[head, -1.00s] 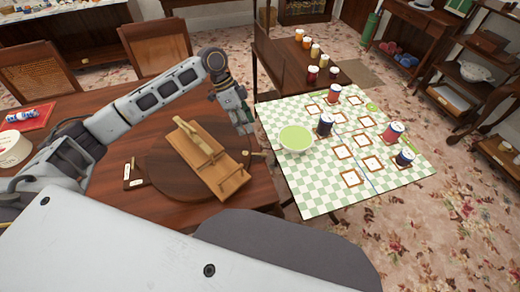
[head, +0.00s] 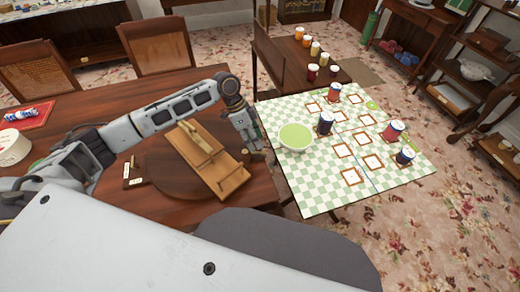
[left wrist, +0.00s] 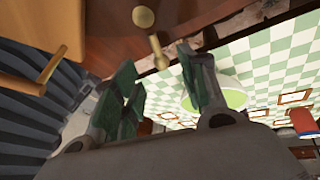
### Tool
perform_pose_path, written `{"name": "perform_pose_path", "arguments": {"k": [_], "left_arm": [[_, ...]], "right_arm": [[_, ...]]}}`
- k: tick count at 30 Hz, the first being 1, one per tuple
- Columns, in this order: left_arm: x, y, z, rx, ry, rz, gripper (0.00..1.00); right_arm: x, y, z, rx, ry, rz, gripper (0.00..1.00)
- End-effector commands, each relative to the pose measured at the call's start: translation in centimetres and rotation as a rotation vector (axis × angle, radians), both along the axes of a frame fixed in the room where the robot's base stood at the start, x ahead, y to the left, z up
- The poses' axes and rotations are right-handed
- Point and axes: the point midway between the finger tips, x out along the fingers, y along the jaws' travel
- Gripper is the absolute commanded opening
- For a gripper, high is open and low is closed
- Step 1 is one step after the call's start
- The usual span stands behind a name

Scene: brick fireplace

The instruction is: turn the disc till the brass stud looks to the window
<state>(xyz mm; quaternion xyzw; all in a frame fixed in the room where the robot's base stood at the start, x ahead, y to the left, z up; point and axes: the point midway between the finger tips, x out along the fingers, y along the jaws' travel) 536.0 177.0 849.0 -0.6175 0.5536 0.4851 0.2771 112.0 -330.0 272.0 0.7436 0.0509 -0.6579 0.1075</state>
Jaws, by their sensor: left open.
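The dark wooden disc (head: 168,182) lies on the brown table in the head view. A light wooden box-like piece (head: 226,181) sits across it. A brass-coloured knob with a short stem (left wrist: 144,18) shows at the top of the left wrist view, just beyond my fingers. In the head view, it is small and mostly hidden by the gripper at the disc's right edge. My left gripper (head: 246,142) points down by that edge. Its green-padded fingers (left wrist: 165,90) are apart, with nothing seen held between them. My right gripper is not in view.
A green-checked table (head: 310,190) with a green bowl (head: 295,136), several jars and small frames stands close on the right. A red tray (head: 28,115) is at the far left. No window shows.

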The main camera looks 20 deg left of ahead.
Motion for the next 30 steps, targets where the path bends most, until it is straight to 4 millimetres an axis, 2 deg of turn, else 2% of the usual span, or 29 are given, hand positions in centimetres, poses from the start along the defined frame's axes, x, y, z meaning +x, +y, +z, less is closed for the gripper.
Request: {"name": "perform_pose_path", "arguments": {"k": [6, 12, 26, 30], "left_arm": [[-0.3, -1.2, -2.7, 0.0, 0.002, -0.001, 0.42], [-0.4, -1.9, -4.3, 0.002, 0.002, 0.0, 0.42], [-0.5, -2.2, -5.0, 0.001, 0.0, 0.0, 0.42], [-0.5, -2.2, -5.0, 0.001, 0.0, 0.0, 0.24]], "right_arm": [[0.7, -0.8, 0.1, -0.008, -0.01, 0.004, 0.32], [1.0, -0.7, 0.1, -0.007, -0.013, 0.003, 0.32], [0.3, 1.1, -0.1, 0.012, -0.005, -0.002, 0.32], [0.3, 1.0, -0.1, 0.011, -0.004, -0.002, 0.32]]}}
